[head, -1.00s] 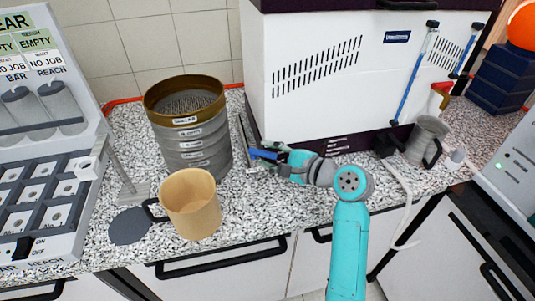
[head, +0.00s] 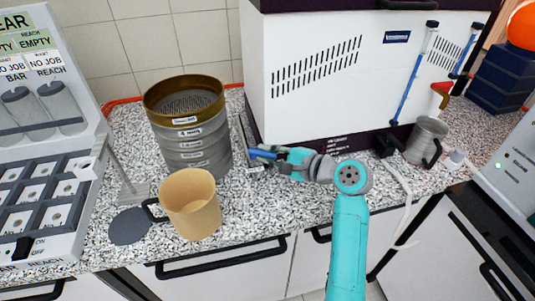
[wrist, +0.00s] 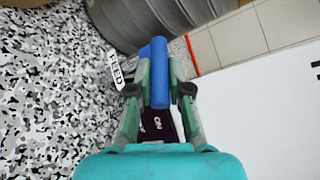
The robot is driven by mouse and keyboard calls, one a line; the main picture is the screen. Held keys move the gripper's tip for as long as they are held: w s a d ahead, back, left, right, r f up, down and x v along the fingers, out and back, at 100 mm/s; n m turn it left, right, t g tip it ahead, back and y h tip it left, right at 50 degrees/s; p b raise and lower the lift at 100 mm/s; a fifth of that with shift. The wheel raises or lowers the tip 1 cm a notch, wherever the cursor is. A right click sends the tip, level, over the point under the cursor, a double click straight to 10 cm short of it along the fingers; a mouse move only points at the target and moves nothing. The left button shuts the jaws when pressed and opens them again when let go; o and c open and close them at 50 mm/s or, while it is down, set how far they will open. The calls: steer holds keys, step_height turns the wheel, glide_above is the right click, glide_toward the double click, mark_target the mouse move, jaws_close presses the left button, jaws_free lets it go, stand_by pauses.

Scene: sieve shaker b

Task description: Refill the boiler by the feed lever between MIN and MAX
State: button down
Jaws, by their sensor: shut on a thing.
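The boiler is a white cabinet (head: 345,75) with a dark base at the back of the counter. The blue feed lever (wrist: 159,72) shows in the wrist view between my fingers, beside a partly readable FEED label (wrist: 117,70). My gripper (head: 270,154) is shut on the lever, low by the cabinet's front left corner. The lever's blue end (head: 258,153) sticks out left of the fingers in the head view. A gauge tube with a blue column (head: 412,80) stands on the cabinet's right side. MIN and MAX marks are too small to read.
A sieve stack (head: 190,130) stands left of my gripper, with a tan mug (head: 190,205) in front of it. A grey metal jug (head: 425,140) and a pale hose (head: 403,190) are at the right. The counter's front middle is clear.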

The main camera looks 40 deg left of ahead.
steer(key=shift+w+a+n+g+h, duration=0.25)
steer(key=shift+n+g+h, duration=0.1)
steer(key=shift+n+g, duration=0.8)
steer(key=shift+w+a+n+g+h, duration=0.15)
steer(key=shift+w+n+g+h, duration=0.2)
steer(key=shift+n+g, duration=0.8)
steer(key=shift+w+a+n+g+h, duration=0.2)
steer(key=shift+n+g+h, duration=0.35)
steer(key=shift+g, duration=1.05)
steer(key=shift+n, duration=0.25)
steer(key=c, duration=1.1)
jaws_free()
steer(key=v, duration=1.2)
steer(key=shift+f, duration=0.2)
